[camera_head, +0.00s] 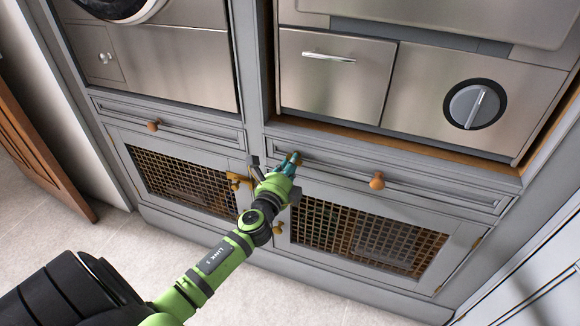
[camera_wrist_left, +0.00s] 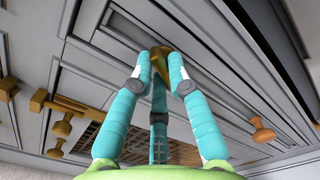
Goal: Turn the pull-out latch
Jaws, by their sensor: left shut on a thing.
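My left gripper (camera_head: 291,159) reaches up to the left end of the right-hand drawer front (camera_head: 335,171), just below the worktop ledge. Its teal fingers are shut on a small brass piece, which I take to be the pull-out latch (camera_wrist_left: 161,52). In the left wrist view the fingertips (camera_wrist_left: 160,68) close around it from both sides, and they hide part of it. In the head view the fingers and wrist cover most of it, so its turn angle cannot be told. My right gripper is not in view.
A brass catch (camera_head: 237,181) sits on the left mesh door beside my wrist. Round knobs mark the left drawer (camera_head: 153,126) and right drawer (camera_head: 377,180). Steel appliance fronts with a dial (camera_head: 475,104) stand above. The pale floor (camera_head: 270,290) in front is clear.

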